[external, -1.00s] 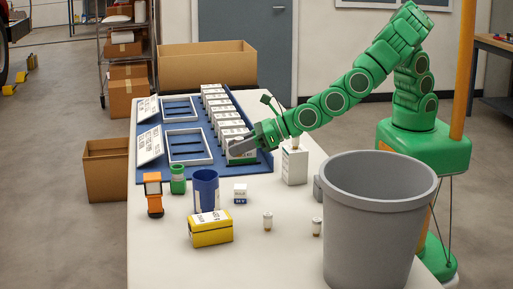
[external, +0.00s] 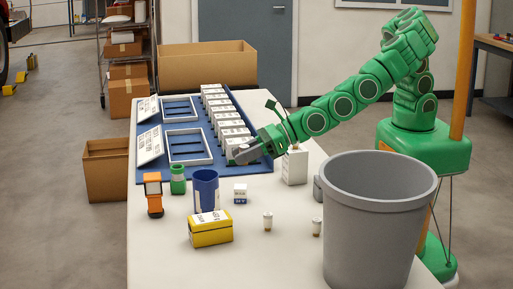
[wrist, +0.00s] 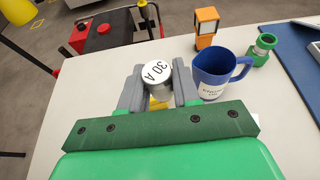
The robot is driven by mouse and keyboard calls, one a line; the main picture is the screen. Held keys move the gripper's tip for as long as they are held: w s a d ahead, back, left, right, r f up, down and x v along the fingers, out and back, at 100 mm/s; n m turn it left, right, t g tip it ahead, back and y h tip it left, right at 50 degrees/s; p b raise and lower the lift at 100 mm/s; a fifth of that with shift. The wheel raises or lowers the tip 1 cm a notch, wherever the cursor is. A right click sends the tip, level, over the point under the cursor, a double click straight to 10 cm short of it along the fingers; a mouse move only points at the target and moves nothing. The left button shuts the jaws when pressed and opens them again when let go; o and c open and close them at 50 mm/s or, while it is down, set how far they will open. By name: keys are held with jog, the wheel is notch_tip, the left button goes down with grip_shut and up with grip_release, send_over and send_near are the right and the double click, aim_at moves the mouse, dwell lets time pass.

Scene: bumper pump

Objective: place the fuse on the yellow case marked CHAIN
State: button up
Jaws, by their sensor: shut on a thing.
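My gripper (wrist: 160,88) is shut on the fuse (wrist: 156,74), a silver cylinder whose top reads "30 A". In the external view my gripper (external: 245,152) is over the near right edge of the blue board, by the row of white boxes; the fuse cannot be made out there. The yellow case (external: 211,231) stands on the near part of the white table, below and left of my gripper, with a white label on top too small to read. In the wrist view a patch of yellow (wrist: 158,104) shows below the fuse, mostly hidden by the gripper.
A blue mug (external: 206,187) stands just behind the case, with a green container (external: 178,180) and an orange device (external: 153,194) to its left. A small white box (external: 240,194) and two small vials (external: 268,221) are to the right. A large grey bin (external: 370,230) stands front right.

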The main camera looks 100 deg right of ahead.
jog(key=shift+w+a+f, duration=1.1)
jog(key=shift+w+f, duration=0.2)
jog(key=shift+w, duration=0.95)
send_over(210, 217)
jog(key=shift+f, duration=4.65)
jog(key=shift+f, duration=0.15)
jog(key=o, duration=1)
